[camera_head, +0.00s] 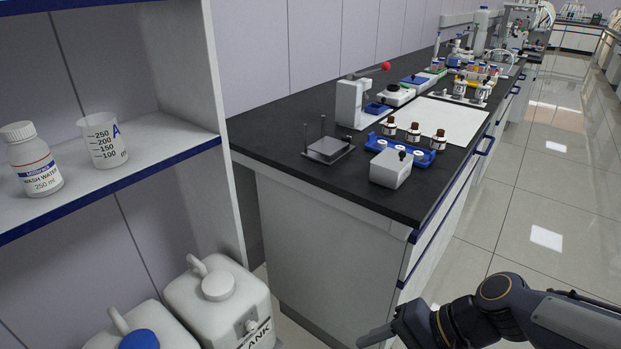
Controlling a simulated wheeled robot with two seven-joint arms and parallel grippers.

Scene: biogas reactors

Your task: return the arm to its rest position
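My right arm comes in from the lower right, and its dark gripper (380,336) shows at the bottom edge, in front of the bench's near corner. The fingers are partly cut off by the frame, so I cannot tell whether they are open or shut. I see nothing held in the part that shows. My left arm and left gripper are not in view.
At left, a shelf (130,165) holds a wash water bottle (35,165) and a beaker (103,145). White tanks (220,305) stand below. Floor (560,205) at right is clear.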

